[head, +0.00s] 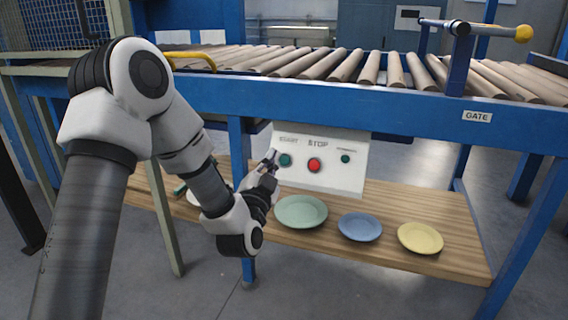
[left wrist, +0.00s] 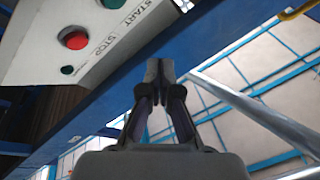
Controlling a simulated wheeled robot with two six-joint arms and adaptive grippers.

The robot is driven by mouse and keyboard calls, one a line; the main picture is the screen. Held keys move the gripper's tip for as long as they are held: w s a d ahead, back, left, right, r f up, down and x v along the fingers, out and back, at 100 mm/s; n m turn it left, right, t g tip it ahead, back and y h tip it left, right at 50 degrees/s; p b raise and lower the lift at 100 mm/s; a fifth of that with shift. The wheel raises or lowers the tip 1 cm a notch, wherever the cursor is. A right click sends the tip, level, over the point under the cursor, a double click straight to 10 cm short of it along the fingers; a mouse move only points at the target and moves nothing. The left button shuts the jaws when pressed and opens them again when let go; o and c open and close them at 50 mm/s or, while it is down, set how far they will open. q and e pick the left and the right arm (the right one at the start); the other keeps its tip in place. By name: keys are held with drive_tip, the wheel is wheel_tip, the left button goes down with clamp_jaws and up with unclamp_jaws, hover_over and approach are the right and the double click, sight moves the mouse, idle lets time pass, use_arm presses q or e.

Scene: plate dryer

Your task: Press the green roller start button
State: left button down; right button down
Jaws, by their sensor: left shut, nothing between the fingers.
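The green start button (head: 285,160) is on a white control panel (head: 330,182) under the roller conveyor, below the START label. It also shows at the top edge of the left wrist view (left wrist: 113,3). The red stop button (head: 314,165) is to its right. My left gripper (head: 271,156) is shut and empty, with its tips just left of the green button in the head view. In the left wrist view the fingertips (left wrist: 159,68) lie past the panel's edge, apart from the button. My right gripper is not in view.
A smaller dark green button (head: 345,159) sits at the panel's right. Green (head: 301,212), blue (head: 360,227) and yellow (head: 420,238) plates lie on the wooden shelf (head: 455,265) below. A blue conveyor beam (head: 330,108) runs above the panel.

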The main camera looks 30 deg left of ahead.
sight(280, 161)
use_arm(q)
drive_tip(key=w+f, duration=0.1)
drive_tip(key=w, duration=0.1)
drive_tip(key=w+a+f+b, duration=0.1)
drive_tip(key=w, duration=0.1)
drive_tip(key=w+f+b, duration=0.1)
drive_tip(key=shift+w+a+f, duration=0.2)
drive_tip(key=shift+w+f, duration=0.1)
drive_tip(key=shift+w, duration=0.1)
drive_tip(key=shift+w, duration=0.1)
idle(1.0)
drive_tip(key=shift+w+a+f, duration=0.1)
drive_tip(key=shift+w+f, duration=0.05)
drive_tip(key=shift+w, duration=0.1)
drive_tip(key=shift+w+a+f, duration=0.1)
drive_tip(key=shift+w+f, duration=0.15)
drive_tip(key=shift+w, duration=0.15)
idle(0.7)
drive_tip(key=shift+s+d+r+p, duration=0.2)
drive_tip(key=shift+s+r+p, duration=0.25)
drive_tip(key=shift+s+p, duration=0.25)
